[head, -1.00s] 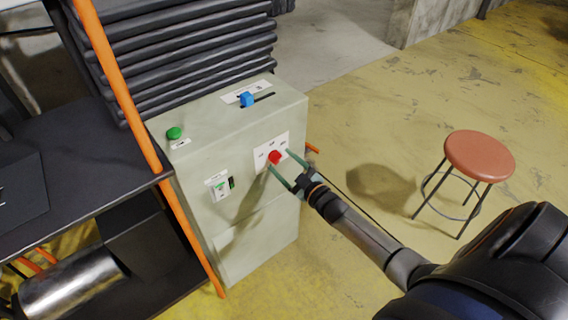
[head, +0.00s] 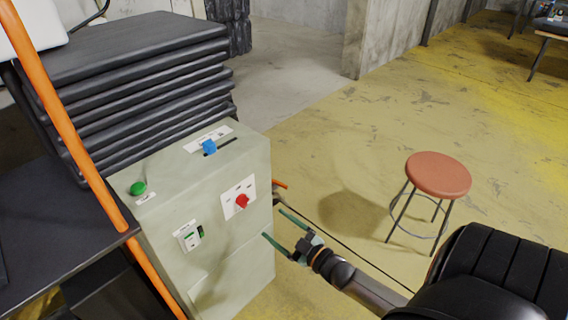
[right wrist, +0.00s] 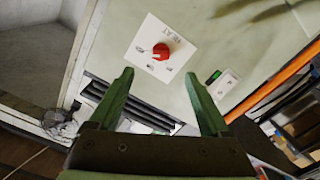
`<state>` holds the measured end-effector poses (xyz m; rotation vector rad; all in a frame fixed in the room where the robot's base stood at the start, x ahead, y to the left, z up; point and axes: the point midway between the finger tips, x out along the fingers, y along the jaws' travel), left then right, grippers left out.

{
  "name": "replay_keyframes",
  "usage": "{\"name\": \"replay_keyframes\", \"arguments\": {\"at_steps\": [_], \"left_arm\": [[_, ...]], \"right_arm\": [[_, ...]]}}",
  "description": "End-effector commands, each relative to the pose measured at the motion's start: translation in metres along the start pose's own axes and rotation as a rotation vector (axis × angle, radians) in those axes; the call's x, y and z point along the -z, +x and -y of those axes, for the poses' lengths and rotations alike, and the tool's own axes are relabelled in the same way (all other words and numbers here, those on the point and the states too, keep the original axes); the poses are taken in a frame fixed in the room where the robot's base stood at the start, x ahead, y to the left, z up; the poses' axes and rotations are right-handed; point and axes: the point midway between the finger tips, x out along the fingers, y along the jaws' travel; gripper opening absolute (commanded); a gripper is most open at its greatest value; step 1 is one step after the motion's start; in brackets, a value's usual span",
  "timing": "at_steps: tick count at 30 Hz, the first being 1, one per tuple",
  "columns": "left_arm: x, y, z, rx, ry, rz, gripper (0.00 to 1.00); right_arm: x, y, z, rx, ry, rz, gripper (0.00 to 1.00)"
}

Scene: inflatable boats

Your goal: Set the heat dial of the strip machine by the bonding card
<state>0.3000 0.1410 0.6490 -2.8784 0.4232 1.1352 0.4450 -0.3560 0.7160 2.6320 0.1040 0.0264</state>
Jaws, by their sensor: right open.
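The strip machine (head: 190,235) is a pale green-grey cabinet. Its red heat dial (head: 242,201) sits on a white plate with small marks on the front face. The dial also shows in the right wrist view (right wrist: 161,51), on the plate lettered HEAT; its setting is too small to read surely. My right gripper (head: 273,223) is open and empty, below and right of the dial and apart from it. In the right wrist view its two green fingers (right wrist: 159,74) point toward the panel, with the dial beyond their tips. I cannot make out a bonding card. My left gripper is out of view.
The machine also carries a green button (head: 138,188), a blue slider (head: 209,147) and a small panel (head: 188,236). A black stack (head: 150,75) stands behind. An orange post (head: 75,135) rises at left. A red stool (head: 438,175) stands right, with clear floor around it.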

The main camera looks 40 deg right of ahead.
Motion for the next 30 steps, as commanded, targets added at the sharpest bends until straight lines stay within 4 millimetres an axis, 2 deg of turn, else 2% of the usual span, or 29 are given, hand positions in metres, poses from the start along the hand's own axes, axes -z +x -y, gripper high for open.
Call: {"name": "replay_keyframes", "arguments": {"at_steps": [3,6,25,28,30], "left_arm": [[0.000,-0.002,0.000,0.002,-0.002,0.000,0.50],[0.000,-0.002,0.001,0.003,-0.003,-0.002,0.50],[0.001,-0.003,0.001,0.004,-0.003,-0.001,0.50],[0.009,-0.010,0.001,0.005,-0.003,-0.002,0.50],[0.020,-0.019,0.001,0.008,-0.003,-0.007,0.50]], "right_arm": [[0.000,-0.014,0.000,-0.001,0.001,0.002,0.81],[0.000,-0.019,0.000,-0.001,0.000,0.000,0.81],[0.001,-0.021,0.001,0.001,0.004,0.004,0.81],[0.008,-0.025,0.011,0.022,0.037,0.045,0.81],[0.018,-0.033,0.029,0.054,0.088,0.110,0.81]]}}
